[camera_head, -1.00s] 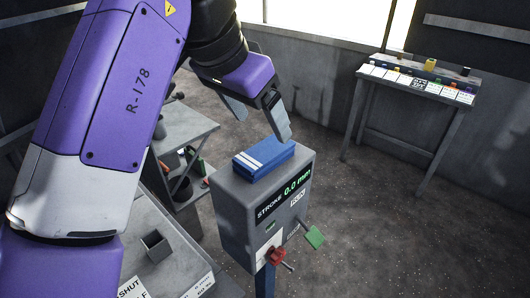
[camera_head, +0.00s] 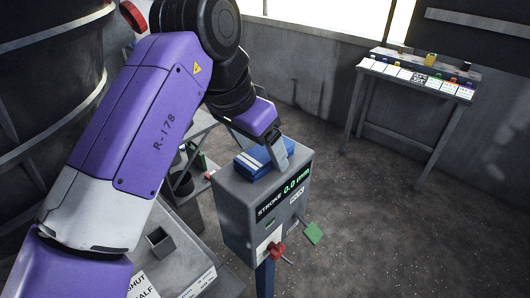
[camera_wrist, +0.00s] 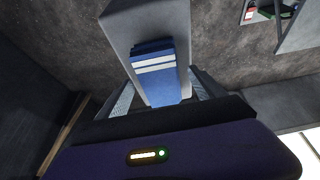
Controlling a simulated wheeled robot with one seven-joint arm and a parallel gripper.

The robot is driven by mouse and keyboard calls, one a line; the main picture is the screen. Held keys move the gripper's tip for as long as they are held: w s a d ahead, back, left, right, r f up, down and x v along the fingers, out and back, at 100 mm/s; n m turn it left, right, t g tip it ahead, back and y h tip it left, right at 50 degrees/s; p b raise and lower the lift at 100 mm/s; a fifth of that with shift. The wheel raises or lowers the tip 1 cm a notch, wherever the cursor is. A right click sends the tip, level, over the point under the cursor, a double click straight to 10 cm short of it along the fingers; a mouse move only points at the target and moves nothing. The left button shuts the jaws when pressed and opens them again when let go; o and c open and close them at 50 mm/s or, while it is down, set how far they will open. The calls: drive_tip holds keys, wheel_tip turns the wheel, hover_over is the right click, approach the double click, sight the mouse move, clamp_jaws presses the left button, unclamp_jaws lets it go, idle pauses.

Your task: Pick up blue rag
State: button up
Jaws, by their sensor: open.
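The blue rag (camera_head: 250,164) is folded, with white stripes, and lies flat on top of the grey control box (camera_head: 236,200). In the wrist view the rag (camera_wrist: 158,82) is centred ahead of my gripper (camera_wrist: 166,95), with one finger on each side. In the head view my gripper (camera_head: 277,152) is at the rag's right end, close above the box top. One finger shows in front of the rag and hides part of it. The jaws are open. I cannot tell whether the fingers touch the rag.
The box front has a stroke display (camera_head: 283,196), a red knob (camera_head: 278,250) and a green tab (camera_head: 313,233). A table with labelled cards (camera_head: 416,77) stands at the back right. A grey bench with an open square holder (camera_head: 160,242) is at lower left. The floor at right is clear.

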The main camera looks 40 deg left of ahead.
sight(260, 154)
drive_tip(key=c, duration=1.5)
drive_tip(key=shift+o, duration=0.2)
wheel_tip(260, 154, up, 8)
drive_tip(key=p, duration=0.7)
drive_tip(key=shift+r, duration=1.05)
drive_tip(key=o, duration=0.7)
drive_tip(key=shift+c, duration=0.2)
drive_tip(key=c, duration=0.5)
